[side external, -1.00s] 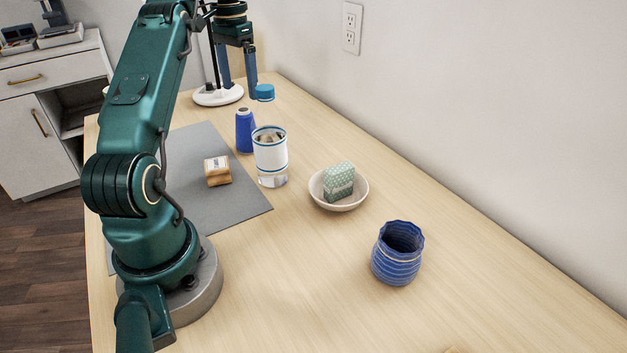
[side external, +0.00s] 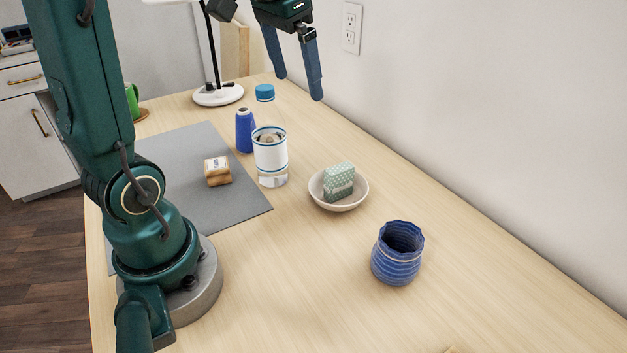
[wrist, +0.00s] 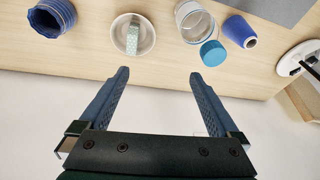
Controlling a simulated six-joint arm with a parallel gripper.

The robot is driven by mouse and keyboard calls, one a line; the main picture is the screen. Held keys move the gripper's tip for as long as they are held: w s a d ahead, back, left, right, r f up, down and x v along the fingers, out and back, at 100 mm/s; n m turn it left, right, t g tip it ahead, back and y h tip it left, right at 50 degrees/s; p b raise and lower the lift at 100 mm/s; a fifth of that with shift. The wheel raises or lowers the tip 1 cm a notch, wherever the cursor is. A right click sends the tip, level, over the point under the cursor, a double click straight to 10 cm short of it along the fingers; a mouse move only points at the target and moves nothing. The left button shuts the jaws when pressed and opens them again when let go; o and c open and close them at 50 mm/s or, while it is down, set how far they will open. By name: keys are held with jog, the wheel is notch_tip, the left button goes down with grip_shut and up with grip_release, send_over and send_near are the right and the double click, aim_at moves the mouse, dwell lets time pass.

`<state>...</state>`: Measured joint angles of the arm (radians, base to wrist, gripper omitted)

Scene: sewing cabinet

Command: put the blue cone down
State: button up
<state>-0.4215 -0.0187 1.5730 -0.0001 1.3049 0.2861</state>
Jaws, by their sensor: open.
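The blue cone (side external: 245,131), a thread cone with a pale top, stands upright on the wooden table (side external: 330,262), at the far right edge of the grey mat and just behind the clear jar. In the wrist view the cone (wrist: 239,31) shows at the upper right, clear of the fingers. My gripper (side external: 298,88) is open and empty, raised over the far part of the table near the wall. Its two blue fingers (wrist: 159,73) are spread wide in the wrist view, with nothing between them.
Near the cone are a white-banded jar (side external: 271,157), a blue lid (side external: 265,92) and the lamp base (side external: 217,95). A bowl with a green patterned block (side external: 339,182), a blue ribbed pot (side external: 398,253) and a tan block on the grey mat (side external: 190,205) stand nearer. The right wall bounds the table.

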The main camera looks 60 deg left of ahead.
jog(key=s+d+f+t, duration=0.1)
jog(key=s+d+f, duration=0.2)
jog(key=s+d, duration=0.2)
jog(key=s+d+f+m+t+h, duration=0.1)
jog(key=s+d+f, duration=0.2)
jog(key=s+d, duration=0.2)
jog(key=shift+s+d+f+m+t, duration=0.3)
jog(key=shift+d, duration=0.45)
